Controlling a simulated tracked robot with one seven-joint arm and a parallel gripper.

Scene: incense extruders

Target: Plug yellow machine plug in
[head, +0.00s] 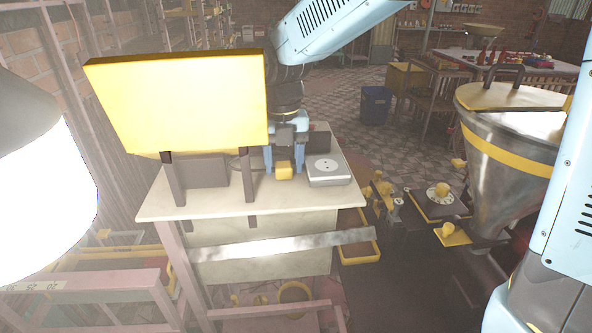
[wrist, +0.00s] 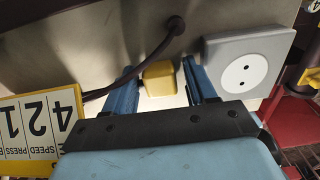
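The yellow plug (head: 284,171) is a small block on the pale tabletop, near the table's front edge in the head view. In the wrist view the plug (wrist: 160,78) is between the two blue fingers of my gripper (wrist: 163,83), with a narrow gap on each side. My gripper (head: 284,160) is open around it in the head view too. The grey socket box (head: 328,170) lies just right of the gripper. Its round white face with two holes (wrist: 244,72) is clear in the wrist view. The plug's pins are not visible.
A large yellow panel on dark posts (head: 180,105) stands left of my gripper. A numbered yellow-framed sign (wrist: 38,130) is at lower left in the wrist view. A dark cable (wrist: 150,58) runs from a round fitting toward it. A metal hopper (head: 510,140) stands right.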

